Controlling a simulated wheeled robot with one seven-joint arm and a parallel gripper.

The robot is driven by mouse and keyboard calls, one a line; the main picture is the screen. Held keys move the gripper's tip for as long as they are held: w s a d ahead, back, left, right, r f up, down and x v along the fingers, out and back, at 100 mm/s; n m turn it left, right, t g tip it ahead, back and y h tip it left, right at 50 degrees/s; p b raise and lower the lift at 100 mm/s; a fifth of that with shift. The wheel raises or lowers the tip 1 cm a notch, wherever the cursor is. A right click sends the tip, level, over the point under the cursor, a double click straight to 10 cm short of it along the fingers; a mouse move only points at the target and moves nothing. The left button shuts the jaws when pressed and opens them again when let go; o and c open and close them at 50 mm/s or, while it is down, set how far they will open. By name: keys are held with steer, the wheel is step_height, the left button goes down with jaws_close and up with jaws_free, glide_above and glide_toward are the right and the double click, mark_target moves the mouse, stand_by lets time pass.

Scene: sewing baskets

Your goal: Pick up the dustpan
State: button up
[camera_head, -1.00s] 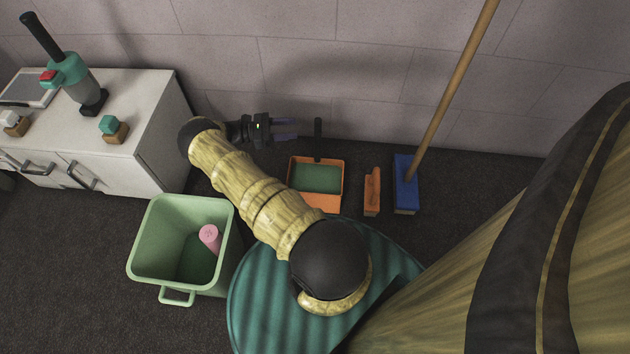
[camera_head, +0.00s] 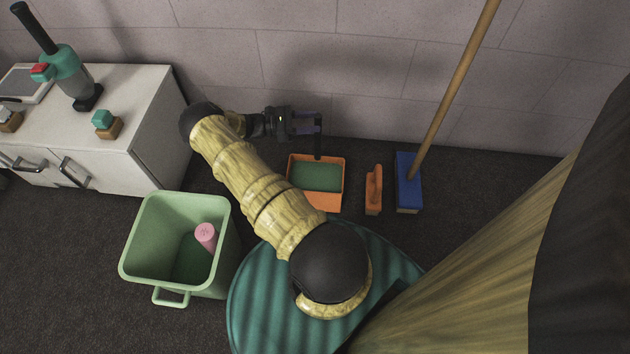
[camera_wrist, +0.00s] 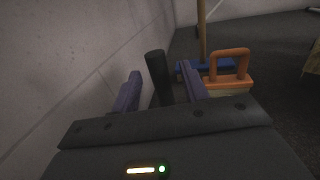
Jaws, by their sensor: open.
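The dustpan (camera_head: 318,179) lies on the dark floor by the wall, an orange tray with a green inside. Its black handle (camera_head: 318,146) stands up at its wall side. My gripper (camera_head: 311,122) is at the top of the handle, fingers pointing right in the head view. In the wrist view, the dark handle (camera_wrist: 159,76) stands upright between the two spread purple fingers, with gaps beside it. My gripper (camera_wrist: 161,92) is open and not closed on it. The dustpan's tray is hidden in the wrist view.
An orange-handled brush (camera_head: 374,190) and a blue broom (camera_head: 408,183) stand right of the dustpan. A green bin (camera_head: 140,240) with a pink item inside is at lower left. A white cabinet (camera_head: 150,110) stands left. The wall (camera_head: 370,70) is close behind.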

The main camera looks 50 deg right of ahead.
steer(key=shift+b+x, duration=0.35)
steer(key=shift+x, duration=0.95)
steer(key=shift+c, duration=0.2)
jaws_close()
